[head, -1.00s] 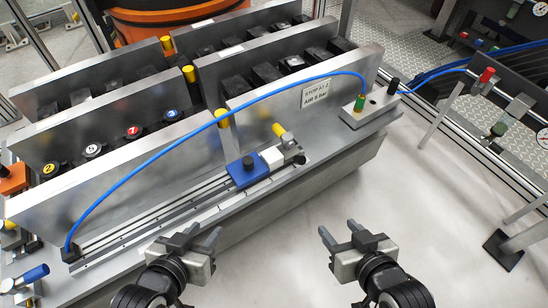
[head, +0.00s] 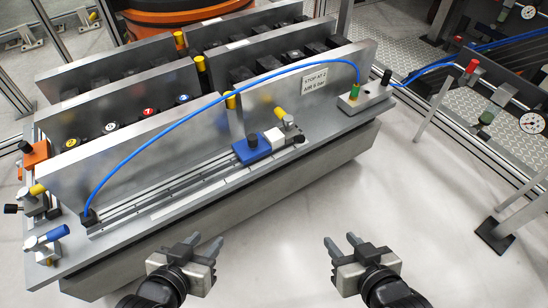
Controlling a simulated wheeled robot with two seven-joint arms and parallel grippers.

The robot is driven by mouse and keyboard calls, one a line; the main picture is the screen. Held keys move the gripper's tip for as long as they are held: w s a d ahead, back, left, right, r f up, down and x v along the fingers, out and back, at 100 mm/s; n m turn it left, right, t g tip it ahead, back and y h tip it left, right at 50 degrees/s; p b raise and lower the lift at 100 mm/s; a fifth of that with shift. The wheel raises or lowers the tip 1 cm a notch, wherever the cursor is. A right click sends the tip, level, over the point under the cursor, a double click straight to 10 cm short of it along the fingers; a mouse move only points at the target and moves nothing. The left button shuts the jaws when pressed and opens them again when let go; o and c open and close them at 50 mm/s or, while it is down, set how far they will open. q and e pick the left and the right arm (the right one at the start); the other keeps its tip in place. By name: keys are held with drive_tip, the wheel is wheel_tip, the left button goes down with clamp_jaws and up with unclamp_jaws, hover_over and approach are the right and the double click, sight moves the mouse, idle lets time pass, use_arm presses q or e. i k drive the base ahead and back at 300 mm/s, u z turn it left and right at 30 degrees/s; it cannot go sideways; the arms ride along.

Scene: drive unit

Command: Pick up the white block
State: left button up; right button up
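The white block (head: 274,137) sits on the metal rail along the front of the drive unit, directly to the right of a blue block (head: 252,148). A yellow-capped fitting (head: 281,114) stands just behind and right of it. My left gripper (head: 204,246) is open and empty, over the floor in front of the unit, below and left of the white block. My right gripper (head: 340,248) is open and empty, below and right of the white block. Neither gripper touches anything.
A blue hose (head: 215,95) arches over the rail from its left end to a fitting block (head: 362,98) at the right. Upright metal plates (head: 130,150) stand behind the rail. A metal stand (head: 495,236) is at the far right. The floor around the grippers is clear.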

sight(274, 137)
drive_tip(key=u, duration=0.75)
drive_tip(key=i, duration=0.45)
drive_tip(key=u, duration=0.15)
